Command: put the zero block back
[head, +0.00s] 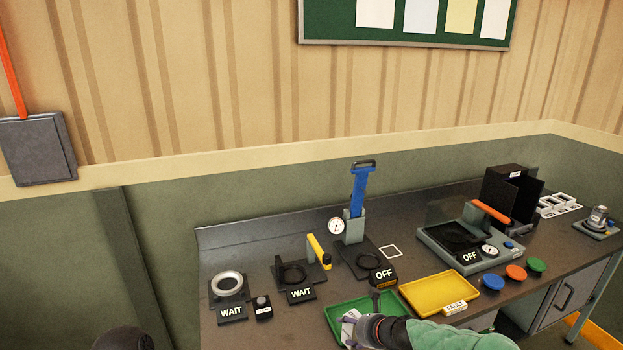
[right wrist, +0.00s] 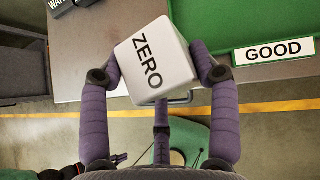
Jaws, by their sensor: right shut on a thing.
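The zero block (right wrist: 155,62) is a white cube with "ZERO" in black on its face. In the right wrist view it sits tilted between the two purple fingers of my right gripper (right wrist: 160,75), which is shut on it. Beyond the block are the bench edge and the green tray (right wrist: 230,22) with a "GOOD" label (right wrist: 273,52). In the head view my right gripper (head: 362,326) is over the green tray (head: 338,312) at the bench front; I cannot clearly make out the block there.
A yellow tray (head: 440,291) lies right of the green one. Behind stand two WAIT stations (head: 232,312) (head: 301,293), a blue-levered OFF station (head: 359,225) and a larger OFF station (head: 470,245). A white square outline (head: 390,251) marks bare bench.

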